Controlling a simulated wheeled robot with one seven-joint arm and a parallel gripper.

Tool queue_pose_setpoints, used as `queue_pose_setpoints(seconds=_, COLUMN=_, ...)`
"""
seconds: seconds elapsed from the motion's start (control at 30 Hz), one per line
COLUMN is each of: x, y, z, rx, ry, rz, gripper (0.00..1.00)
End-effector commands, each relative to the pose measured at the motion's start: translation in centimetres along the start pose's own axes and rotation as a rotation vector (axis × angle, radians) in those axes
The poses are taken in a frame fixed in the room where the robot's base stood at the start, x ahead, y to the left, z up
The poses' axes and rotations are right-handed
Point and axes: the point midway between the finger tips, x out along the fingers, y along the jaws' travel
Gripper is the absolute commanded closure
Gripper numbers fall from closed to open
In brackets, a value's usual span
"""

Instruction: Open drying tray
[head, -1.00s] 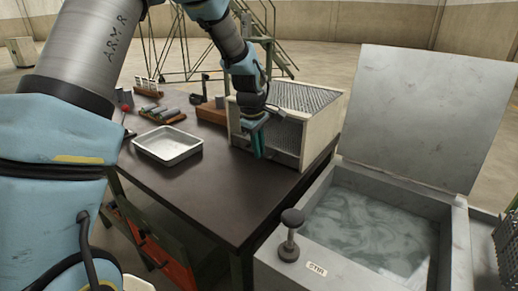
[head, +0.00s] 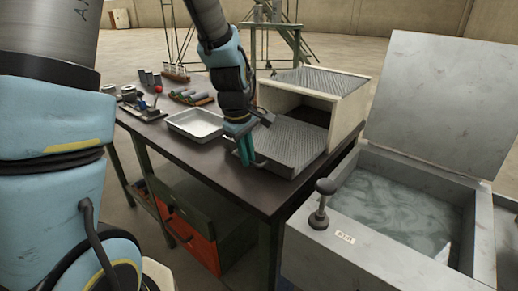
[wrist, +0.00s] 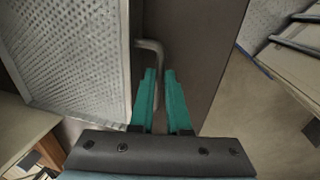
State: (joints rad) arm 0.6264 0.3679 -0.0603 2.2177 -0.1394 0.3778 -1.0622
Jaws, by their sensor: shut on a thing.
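The drying tray (head: 292,143) is a grey perforated drawer that stands well out of its cream box (head: 352,112), over the dark table top. The box front shows a dark opening above the tray. My gripper (head: 245,156) is at the tray's front edge, fingers pointing down. In the wrist view my gripper's teal fingers (wrist: 159,75) are close together at the grey bar handle (wrist: 151,46) on the tray's front, shut on it. The perforated tray also shows in the wrist view (wrist: 78,55). The fingertips partly hide the handle.
A shallow metal pan (head: 196,124) lies left of the tray. Small racks and tools stand at the table's back left. A water tank (head: 400,205) with its lid (head: 425,95) raised and a black knob (head: 322,200) stands to the right.

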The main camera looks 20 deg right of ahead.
Motion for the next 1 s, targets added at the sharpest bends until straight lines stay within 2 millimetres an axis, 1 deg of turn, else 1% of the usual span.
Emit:
queue_pose_setpoints(seconds=0.03, x=-0.10, y=-0.56, z=-0.07, rx=-0.002, ry=0.001, rz=0.000, gripper=1.00)
queue_pose_setpoints(seconds=0.17, x=-0.22, y=-1.24, z=-0.06, rx=-0.002, ry=0.000, rz=-0.001, gripper=1.00)
queue_pose_setpoints(seconds=0.5, x=-0.25, y=-1.35, z=-0.05, rx=-0.001, ry=0.000, rz=-0.001, gripper=1.00)
queue_pose_setpoints(seconds=0.53, x=-0.25, y=-1.34, z=-0.06, rx=-0.001, ry=0.000, rz=-0.001, gripper=0.84)
queue_pose_setpoints(seconds=0.77, x=-0.25, y=-1.31, z=-0.04, rx=-0.001, ry=0.000, rz=0.000, gripper=0.58)
queue_pose_setpoints(seconds=0.8, x=-0.25, y=-1.30, z=-0.03, rx=0.000, ry=0.000, rz=0.000, gripper=0.55)
queue_pose_setpoints(seconds=1.0, x=-0.27, y=-1.28, z=-0.02, rx=0.000, ry=0.000, rz=0.000, gripper=0.55)
